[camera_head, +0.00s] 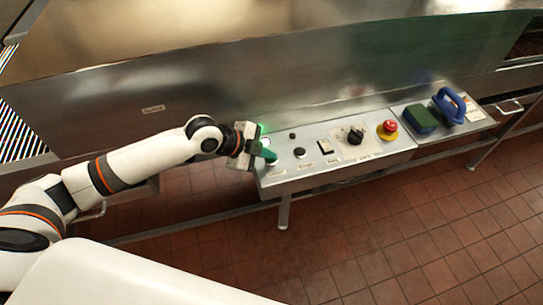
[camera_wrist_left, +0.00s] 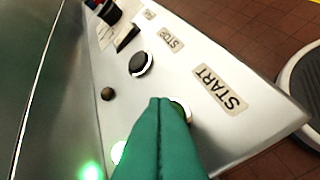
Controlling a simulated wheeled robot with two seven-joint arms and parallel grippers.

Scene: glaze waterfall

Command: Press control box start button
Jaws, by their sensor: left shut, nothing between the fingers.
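The control box (camera_head: 318,165) is a metal panel along the front of the steel machine. My left gripper (camera_head: 270,157) is at its left end, with green fingers shut and empty, pointing down at the panel. The fingers hide most of the button. I cannot tell whether they touch it or whether it is pressed in. My right gripper is not in view.
A black button (camera_wrist_left: 141,64) sits by the STOP label (camera_wrist_left: 171,40). A green light (camera_wrist_left: 92,171) glows near the fingers.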

